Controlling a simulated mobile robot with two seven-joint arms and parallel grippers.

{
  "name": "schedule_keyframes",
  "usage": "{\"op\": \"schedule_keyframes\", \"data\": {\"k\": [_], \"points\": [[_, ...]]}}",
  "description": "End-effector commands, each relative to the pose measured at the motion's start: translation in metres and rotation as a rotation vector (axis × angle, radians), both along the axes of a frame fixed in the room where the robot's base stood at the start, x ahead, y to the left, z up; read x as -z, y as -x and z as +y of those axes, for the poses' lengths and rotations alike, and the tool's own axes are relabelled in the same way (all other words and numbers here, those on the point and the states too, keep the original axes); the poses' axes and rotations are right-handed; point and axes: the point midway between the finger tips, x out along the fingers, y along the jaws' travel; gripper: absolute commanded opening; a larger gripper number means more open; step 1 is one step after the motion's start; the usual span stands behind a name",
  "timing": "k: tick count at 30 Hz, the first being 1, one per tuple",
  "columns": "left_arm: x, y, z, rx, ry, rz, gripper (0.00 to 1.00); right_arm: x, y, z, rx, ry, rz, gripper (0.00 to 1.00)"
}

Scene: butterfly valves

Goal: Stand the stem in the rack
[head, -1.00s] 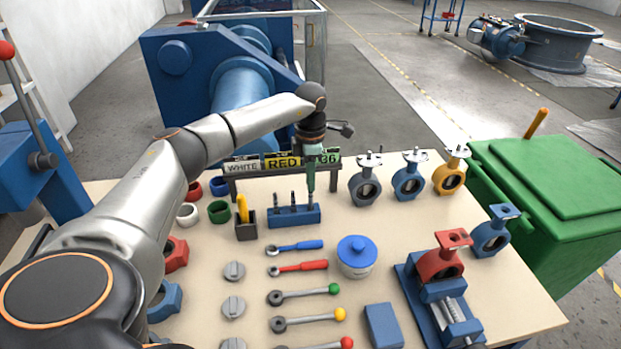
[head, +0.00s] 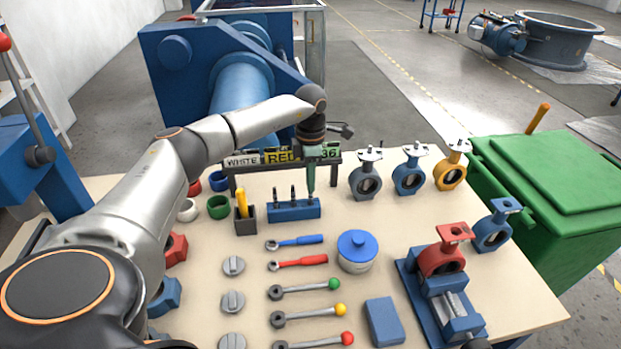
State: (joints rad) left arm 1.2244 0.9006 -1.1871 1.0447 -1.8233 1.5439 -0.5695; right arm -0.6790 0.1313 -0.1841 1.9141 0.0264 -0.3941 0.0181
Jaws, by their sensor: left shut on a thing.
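The rack (head: 291,211) is a small blue block near the back middle of the table, with two dark stems (head: 277,194) standing upright in it at the left and middle. My left gripper (head: 311,190) points straight down over the rack's right end. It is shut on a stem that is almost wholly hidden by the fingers. I cannot tell how far that stem sits in the rack. My right gripper is not in view.
A sign stand (head: 285,163) is just behind the gripper. A dark holder with yellow pieces (head: 245,223) is left of the rack. Wrenches (head: 300,262) and a blue-lidded jar (head: 357,251) lie in front. Several valve bodies (head: 410,177) stand to the right.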

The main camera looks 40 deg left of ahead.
Motion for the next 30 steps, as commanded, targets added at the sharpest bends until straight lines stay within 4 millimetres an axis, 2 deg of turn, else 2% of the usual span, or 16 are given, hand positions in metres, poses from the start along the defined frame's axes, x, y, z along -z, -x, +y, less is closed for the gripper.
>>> {"op": "schedule_keyframes", "data": {"k": [11,12,21,30], "points": [[0.0030,-0.0001,0.0000,0.000,0.000,0.000,0.00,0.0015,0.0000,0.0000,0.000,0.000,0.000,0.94],[0.0030,-0.0001,-0.0001,0.000,0.000,0.000,0.15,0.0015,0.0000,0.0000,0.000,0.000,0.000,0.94],[0.0029,-0.0001,0.0000,0.000,0.000,0.000,0.48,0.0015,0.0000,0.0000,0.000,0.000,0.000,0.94],[0.0031,0.0001,0.0000,0.000,0.000,0.000,0.49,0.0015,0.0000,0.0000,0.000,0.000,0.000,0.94]]}}
